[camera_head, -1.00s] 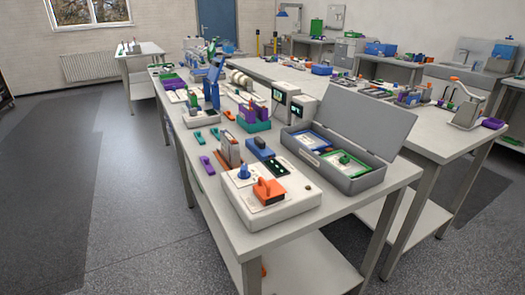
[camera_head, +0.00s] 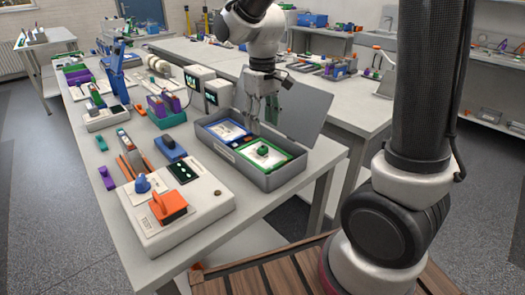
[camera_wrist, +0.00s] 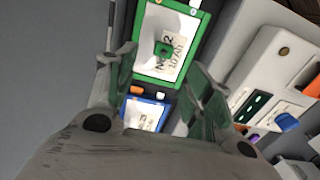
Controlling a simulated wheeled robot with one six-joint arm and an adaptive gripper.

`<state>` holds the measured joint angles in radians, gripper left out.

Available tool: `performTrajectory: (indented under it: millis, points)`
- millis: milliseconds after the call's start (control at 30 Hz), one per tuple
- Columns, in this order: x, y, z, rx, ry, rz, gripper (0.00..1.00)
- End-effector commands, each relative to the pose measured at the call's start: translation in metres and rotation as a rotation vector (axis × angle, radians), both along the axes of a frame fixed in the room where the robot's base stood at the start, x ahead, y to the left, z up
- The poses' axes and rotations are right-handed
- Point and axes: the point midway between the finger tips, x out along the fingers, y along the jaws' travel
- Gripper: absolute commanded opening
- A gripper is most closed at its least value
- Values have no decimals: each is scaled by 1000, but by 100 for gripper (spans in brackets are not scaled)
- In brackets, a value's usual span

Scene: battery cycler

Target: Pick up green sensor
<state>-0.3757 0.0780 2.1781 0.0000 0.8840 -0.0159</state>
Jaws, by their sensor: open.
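The green sensor (camera_head: 270,157) is a flat white plate with a green frame and a green knob in its middle. It lies in the front part of an open grey case (camera_head: 268,183) on the near table. The wrist view shows the green sensor (camera_wrist: 178,66) ahead of the fingers, its label partly readable. My gripper (camera_head: 263,120) is open and empty, pointing down above the case, over its back part near the lid. In the wrist view, my gripper (camera_wrist: 166,68) has its two fingers spread on either side, apart from the sensor.
A similar blue-framed plate (camera_head: 225,131) lies beside the green one in the case. The raised lid (camera_head: 308,112) stands close behind my gripper. A white box (camera_head: 205,200) with an orange block (camera_head: 169,204) stands front left.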

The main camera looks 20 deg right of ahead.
Motion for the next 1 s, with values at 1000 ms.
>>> performTrajectory:
  millis: [1000]
  points:
    - [-4, 3, -75, -1, 2, 1, 15]
